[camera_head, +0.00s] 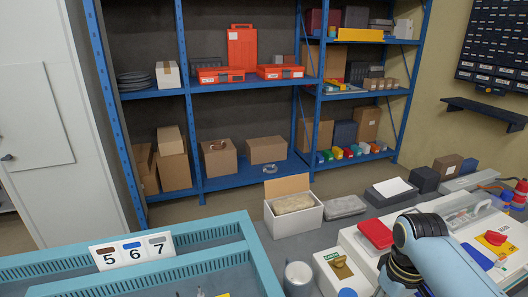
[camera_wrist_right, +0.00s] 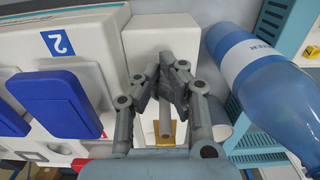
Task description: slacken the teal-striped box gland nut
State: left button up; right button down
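In the right wrist view my right gripper (camera_wrist_right: 163,75) has its two fingertips close on either side of a slim grey rod (camera_wrist_right: 165,110). I cannot tell whether they touch it. Behind them is a white box front (camera_wrist_right: 150,35) with a brass-coloured part (camera_wrist_right: 180,132) lower down, partly hidden by the rod and fingers. No teal stripe or gland nut can be made out. In the head view a white box (camera_head: 325,275) with a brass-coloured piece (camera_head: 341,268) stands left of my right arm (camera_head: 425,240), whose gripper is hidden. My left gripper is not in view.
Beside the gripper are a blue flap (camera_wrist_right: 60,103) on a white housing marked 2 and a blue labelled bottle (camera_wrist_right: 255,75).

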jog(key=shift+w+d, duration=0.3)
jog(key=shift+w, duration=0.05)
jog(key=shift+d, duration=0.1)
dwell(0.4)
jog(key=shift+s+d, duration=0.2)
jog(key=shift+s, duration=0.1)
notch_tip(320, 180, up, 6)
dwell(0.3)
